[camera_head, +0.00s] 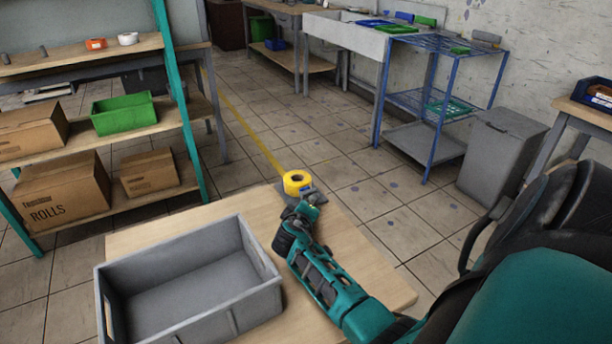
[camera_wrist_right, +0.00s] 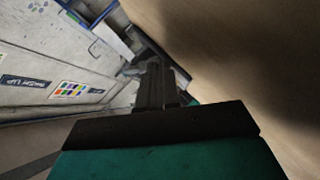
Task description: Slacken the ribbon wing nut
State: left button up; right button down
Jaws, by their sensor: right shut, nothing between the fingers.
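A yellow ribbon roll (camera_head: 297,183) sits on a dark holder (camera_head: 288,193) at the far edge of the wooden table (camera_head: 185,220) in the head view. A small blue part shows at the roll's right side. I cannot make out the wing nut clearly at this size. My right gripper (camera_head: 303,208) reaches over the table close to the near side of the roll. I cannot tell if it touches the holder. In the right wrist view its dark fingers (camera_wrist_right: 155,85) are together with nothing between them. My left gripper is not in view.
A grey open crate (camera_head: 190,285) stands empty on the table, left of my arm. A shelf with cardboard boxes (camera_head: 62,190) and a green bin (camera_head: 123,113) stands at left. A blue rack (camera_head: 432,100) and a grey bin (camera_head: 500,150) are at right, beyond open floor.

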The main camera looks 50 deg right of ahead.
jog(key=shift+r+p, duration=0.65)
jog(key=shift+r, duration=0.1)
